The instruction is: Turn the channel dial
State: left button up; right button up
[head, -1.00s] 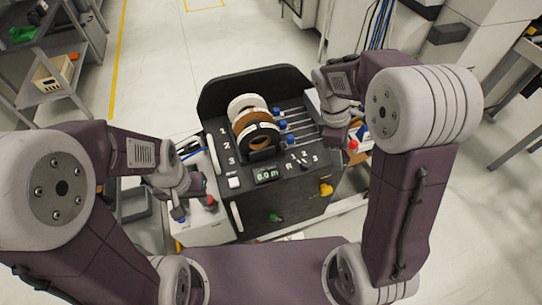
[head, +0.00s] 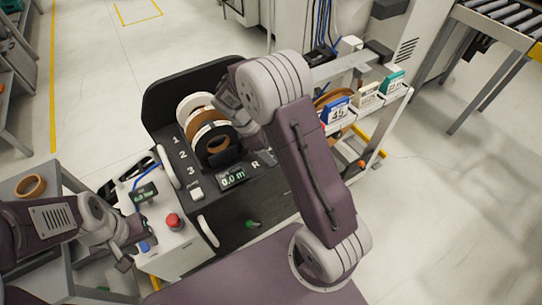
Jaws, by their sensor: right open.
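The black edge-banding console (head: 160,102) carries a panel marked 1, 2, 3 and R, with a display (head: 232,178) reading 0.0 m. The channel dial and its numbers to the right of the R are hidden behind my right arm. My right gripper (head: 263,157) is over the panel beside the R, mostly covered by its own arm; it is open, and I cannot tell whether it touches the dial. My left gripper (head: 134,257) is low at the left, in front of the white control box (head: 188,243); its jaw gap is too small to read.
Several tape rolls (head: 197,103) stand upright on the console. The white box has a red button (head: 173,221) and a small display (head: 144,193). A brown ring (head: 30,186) lies on a grey table at left. A rack with a card marked 45 (head: 338,113) stands at right.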

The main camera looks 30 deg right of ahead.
jog(key=shift+x, duration=1.55)
grip_shut()
jog(key=m+p, duration=0.1)
jog(key=m+g+p, duration=0.1)
jog(key=m+p, duration=0.1)
jog(key=shift+r+y, duration=0.25)
jog(key=shift+y, duration=0.05)
jog(key=m+p, duration=0.1)
jog(key=m, duration=0.1)
jog(key=m+g+y+p, duration=0.1)
jog(key=m+p, duration=0.1)
jog(key=shift+w+d+m, duration=0.1)
jog(key=shift+w+m, duration=0.1)
jog(key=shift+m, duration=0.1)
jog(key=m+y, duration=0.1)
jog(key=m, duration=0.1)
jog(key=m+g+y+p, duration=0.1)
jog(key=m, duration=0.1)
jog(key=shift+d+f+m, duration=0.1)
jog(key=shift+m, duration=0.2)
jog(key=m+y, duration=0.1)
jog(key=m, duration=0.1)
jog(key=m+y+p, duration=0.1)
jog(key=m, duration=0.2)
jog(key=shift+d+f+m+p, duration=0.1)
jog(key=shift+d+m+p, duration=0.05)
jog(key=shift+m+p, duration=0.15)
grip_release()
